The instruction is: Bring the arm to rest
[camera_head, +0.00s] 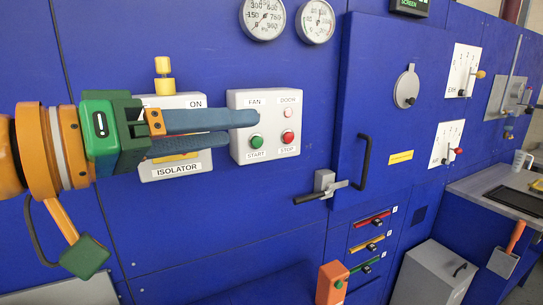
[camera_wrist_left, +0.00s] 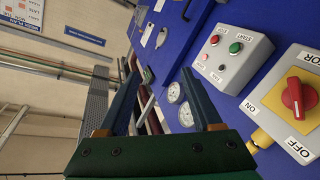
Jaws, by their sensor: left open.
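My left arm comes in from the left in the head view, with orange links and a green gripper body. My left gripper (camera_head: 240,128) is open, its two blue-grey fingers pointing right in front of the blue machine. The fingers partly cover the isolator box (camera_head: 176,172) and reach over the left part of the fan and door button box (camera_head: 264,150). Nothing shows between the fingers. In the left wrist view the gripper (camera_wrist_left: 160,75) shows its fingers spread and empty. My right gripper is not in view.
The wrist view shows the isolator's red knob (camera_wrist_left: 297,97) on a yellow plate. A door handle (camera_head: 362,163) and a latch (camera_head: 323,187) stick out right of the button box. Gauges (camera_head: 264,18) sit above. A grey bin (camera_head: 433,275) stands lower right.

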